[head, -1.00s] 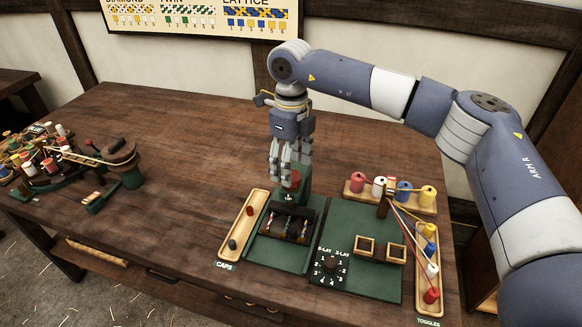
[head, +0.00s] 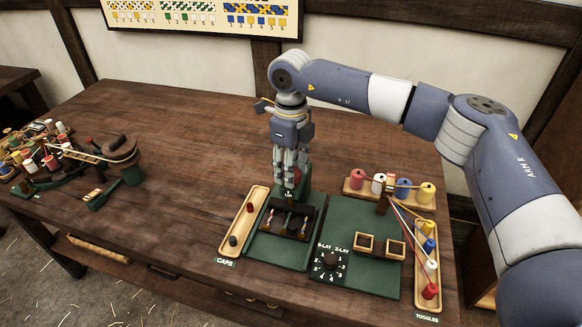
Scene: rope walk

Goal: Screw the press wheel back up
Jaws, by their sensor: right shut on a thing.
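The press stands on a green board (head: 281,248) near the front middle of the table. Its dark block (head: 291,219) holds short rope pieces, and a green post rises behind it. The red press wheel (head: 295,174) shows only in part between the fingers of my right gripper (head: 291,178). The gripper points straight down from above and is shut on the wheel. The fingers hide most of the wheel. My left gripper is not in view.
A wooden caps tray (head: 243,227) lies left of the press. A green board with a lay dial (head: 331,262) and two wooden frames is to the right. A rope machine (head: 110,158) is at the left; the table between is clear.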

